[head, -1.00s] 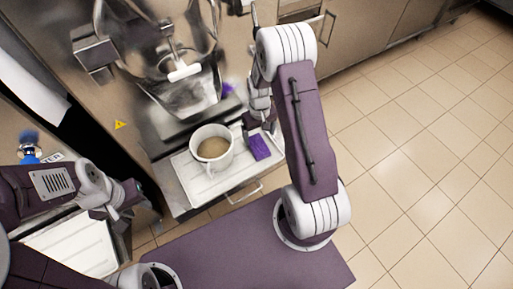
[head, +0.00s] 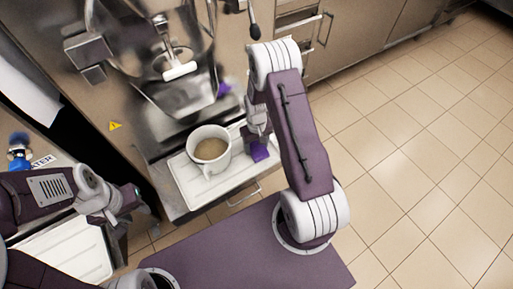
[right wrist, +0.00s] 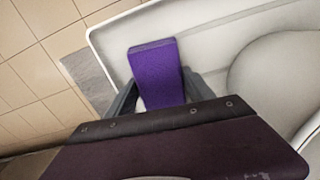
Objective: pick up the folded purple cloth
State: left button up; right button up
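The folded purple cloth (head: 259,153) lies on the white tray (head: 188,185), to the right of the white cup (head: 205,168). The cloth also shows in the right wrist view (right wrist: 157,70) as a thick rectangular block. My right gripper (head: 255,143) is low over the cloth, which partly hides behind it in the head view. In the right wrist view the right gripper (right wrist: 160,90) has its fingers apart, one on each side of the cloth's near end. Whether they touch it is unclear. My left gripper (head: 133,195) is away at the left; its finger opening cannot be made out.
The cup holds a brown liquid and stands close beside the right gripper. A metal machine with a bowl (head: 180,80) rises behind the tray. A blue-capped bottle (head: 19,150) stands at the far left. Open tiled floor (head: 420,180) lies to the right.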

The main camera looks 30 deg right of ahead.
aim_at(256, 145)
jog(key=shift+c, duration=0.6)
notch_tip(256, 145, up, 4)
jog(key=shift+r+p, duration=0.2)
jog(key=shift+p, duration=0.5)
jog(key=s+d+r+p, duration=0.1)
jog(key=s+d+r, duration=0.5)
jog(key=s, duration=0.4)
jog(key=shift+r+p, duration=0.3)
jog(key=shift+p, duration=0.1)
jog(key=o, duration=0.4)
jog(key=shift+c, duration=1.1)
